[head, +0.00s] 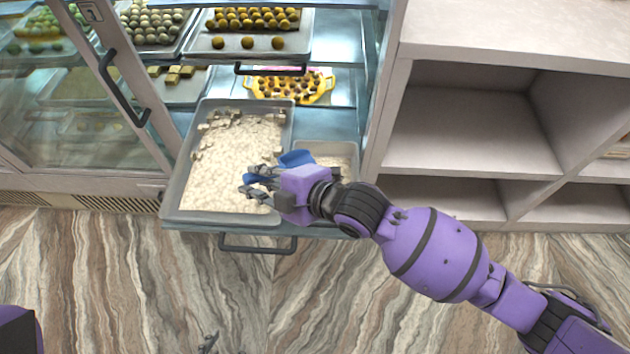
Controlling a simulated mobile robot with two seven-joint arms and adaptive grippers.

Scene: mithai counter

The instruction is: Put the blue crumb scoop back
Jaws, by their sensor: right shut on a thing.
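The blue crumb scoop (296,158) is in my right gripper (254,186). The gripper is shut on it over the right side of a large tray of white crumbs (177,197), close to a smaller tray (323,147) with pale contents. The fingers and palm hide part of the scoop. I cannot tell whether the scoop touches either tray. Only a small dark tip of what looks like my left gripper (207,344) shows at the bottom edge, too little to tell its state.
The trays sit on a pulled-out shelf with a dark handle (258,249). Above and behind are trays of round sweets (248,43) and a yellow dish (290,86). A glass door (75,90) stands left. The floor in front is clear.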

